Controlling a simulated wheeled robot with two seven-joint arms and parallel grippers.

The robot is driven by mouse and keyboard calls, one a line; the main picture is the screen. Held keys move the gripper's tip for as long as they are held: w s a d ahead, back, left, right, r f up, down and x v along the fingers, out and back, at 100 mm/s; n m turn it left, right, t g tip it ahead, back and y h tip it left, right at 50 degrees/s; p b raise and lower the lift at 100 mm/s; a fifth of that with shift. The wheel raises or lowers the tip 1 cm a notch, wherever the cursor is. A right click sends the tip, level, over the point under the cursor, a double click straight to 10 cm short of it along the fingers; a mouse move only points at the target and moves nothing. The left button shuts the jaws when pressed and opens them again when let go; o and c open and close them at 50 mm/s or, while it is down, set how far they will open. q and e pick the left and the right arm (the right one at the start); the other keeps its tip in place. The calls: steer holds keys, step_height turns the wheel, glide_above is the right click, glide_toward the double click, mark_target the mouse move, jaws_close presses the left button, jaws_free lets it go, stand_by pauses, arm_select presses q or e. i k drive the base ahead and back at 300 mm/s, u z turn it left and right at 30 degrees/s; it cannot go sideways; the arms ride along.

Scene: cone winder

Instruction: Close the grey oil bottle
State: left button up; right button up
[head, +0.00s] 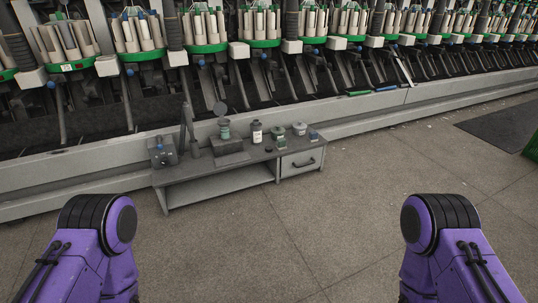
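A small grey bottle with a pale label (256,132) stands upright near the middle of a low grey bench (222,188). It looks like the oil bottle, but it is too small to tell whether its mouth is open or capped. A small flat dark round piece (242,150) lies on the bench in front of it; I cannot tell whether it is a cap. Both my purple arms show at the lower left and lower right, well short of the bench. Neither gripper is in view.
On the bench are a dark box with a blue knob (163,151), a stand with a greenish cone (225,131), and small containers (299,129). A drawer (302,162) is at the right. The winding machine (352,114) runs behind. The floor (290,240) in front is clear.

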mark_target(256, 126)
steer(key=z, duration=0.3)
steer(key=i, duration=0.5)
steer(key=z, duration=0.55)
steer(key=i, duration=1.1)
steer(key=u, duration=0.35)
steer(key=i, duration=0.75)
steer(key=u, duration=1.3)
steer(key=i, duration=0.5)
steer(key=u, duration=0.5)
